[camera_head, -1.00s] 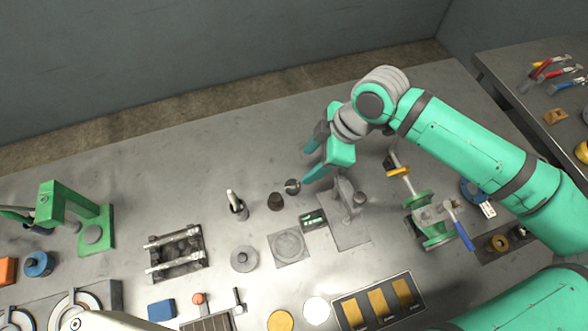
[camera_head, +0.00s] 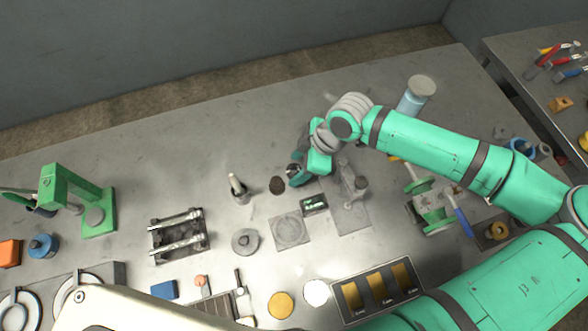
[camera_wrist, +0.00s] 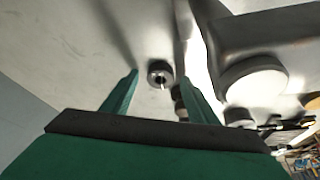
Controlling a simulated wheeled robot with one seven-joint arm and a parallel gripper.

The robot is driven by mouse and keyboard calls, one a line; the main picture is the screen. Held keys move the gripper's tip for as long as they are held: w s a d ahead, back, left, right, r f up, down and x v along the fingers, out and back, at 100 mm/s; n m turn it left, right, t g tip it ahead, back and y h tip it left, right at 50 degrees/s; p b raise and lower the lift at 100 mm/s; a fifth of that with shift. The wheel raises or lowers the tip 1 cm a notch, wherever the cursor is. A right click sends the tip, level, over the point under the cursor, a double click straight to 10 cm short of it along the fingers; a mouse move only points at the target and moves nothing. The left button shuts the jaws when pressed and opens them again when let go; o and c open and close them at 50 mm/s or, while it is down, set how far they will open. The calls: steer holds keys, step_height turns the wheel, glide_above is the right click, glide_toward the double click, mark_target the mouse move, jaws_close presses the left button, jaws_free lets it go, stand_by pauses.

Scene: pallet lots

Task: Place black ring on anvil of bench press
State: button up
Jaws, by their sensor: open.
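A small dark ring (camera_wrist: 160,69) with a hole lies between my fingertips in the wrist view, with a visible gap on either side. In the head view, the ring (camera_head: 294,170) is partly covered by my gripper (camera_head: 298,178). My gripper is open, low over the table and pointing at the ring. A green C-shaped press (camera_head: 67,188) stands at the far left, with a bare, round grey anvil (camera_head: 95,217) on its base.
A dark round piece (camera_head: 277,185) is just left of my gripper. A pale-tipped post (camera_head: 236,184) stands further left, and a grey stand (camera_head: 353,184) is close on the right. A railed fixture (camera_head: 178,236) lies towards the press.

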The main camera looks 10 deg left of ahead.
steer(key=shift+f, duration=0.2)
steer(key=c, duration=1.2)
steer(key=shift+a+r, duration=0.1)
steer(key=shift+r, duration=0.05)
